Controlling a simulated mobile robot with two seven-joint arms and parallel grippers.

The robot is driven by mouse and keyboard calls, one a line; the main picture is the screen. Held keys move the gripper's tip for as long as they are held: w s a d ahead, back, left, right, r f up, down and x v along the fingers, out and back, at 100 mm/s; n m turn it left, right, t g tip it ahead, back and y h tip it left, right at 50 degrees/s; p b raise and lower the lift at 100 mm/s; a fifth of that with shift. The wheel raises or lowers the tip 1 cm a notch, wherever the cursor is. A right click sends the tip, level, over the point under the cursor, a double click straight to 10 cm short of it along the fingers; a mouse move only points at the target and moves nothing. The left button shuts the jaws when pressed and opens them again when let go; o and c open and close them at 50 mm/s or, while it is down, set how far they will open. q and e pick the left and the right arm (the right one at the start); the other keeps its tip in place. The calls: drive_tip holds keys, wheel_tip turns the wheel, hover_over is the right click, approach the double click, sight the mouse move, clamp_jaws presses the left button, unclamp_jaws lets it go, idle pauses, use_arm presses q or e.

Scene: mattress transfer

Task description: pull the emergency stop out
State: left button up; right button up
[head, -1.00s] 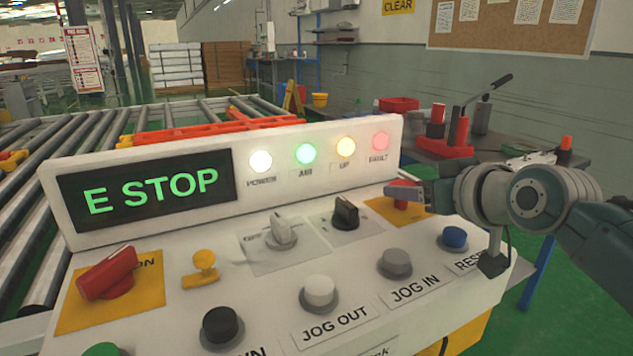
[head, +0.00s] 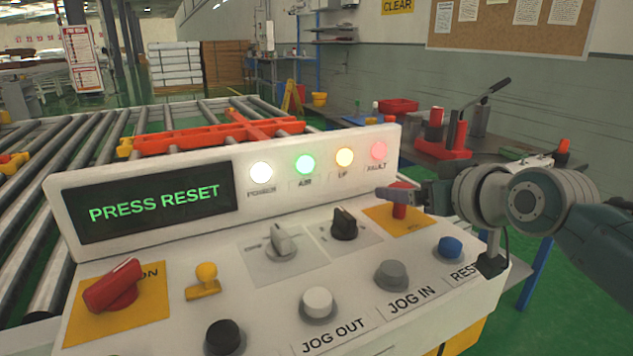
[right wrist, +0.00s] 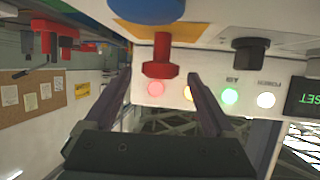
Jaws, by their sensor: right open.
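The emergency stop (head: 399,210) is a red mushroom button on a yellow plate at the right of the white control panel (head: 235,215). In the right wrist view, its red head and stem (right wrist: 161,66) stand out from the yellow plate. My right gripper (head: 388,193) is at the button. The right wrist view shows its two fingers (right wrist: 160,78) apart, one on each side of the red head, with gaps. The panel display (head: 157,203) reads PRESS RESET in green. The blue reset button (head: 450,247) sits below and right of the emergency stop. My left gripper is not in view.
The panel also carries a red rotary switch (head: 113,287), black, white and grey buttons, and two selector knobs (head: 282,242). Its lamps glow white, green, yellow and red. A roller conveyor (head: 60,190) lies behind; a bench with tools (head: 450,150) stands at the right.

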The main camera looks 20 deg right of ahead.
drive_tip(key=p+v, duration=0.2)
drive_tip(key=v, duration=0.8)
drive_tip(key=shift+r, duration=0.1)
drive_tip(key=shift+w, duration=0.1)
drive_tip(key=shift+a, duration=0.1)
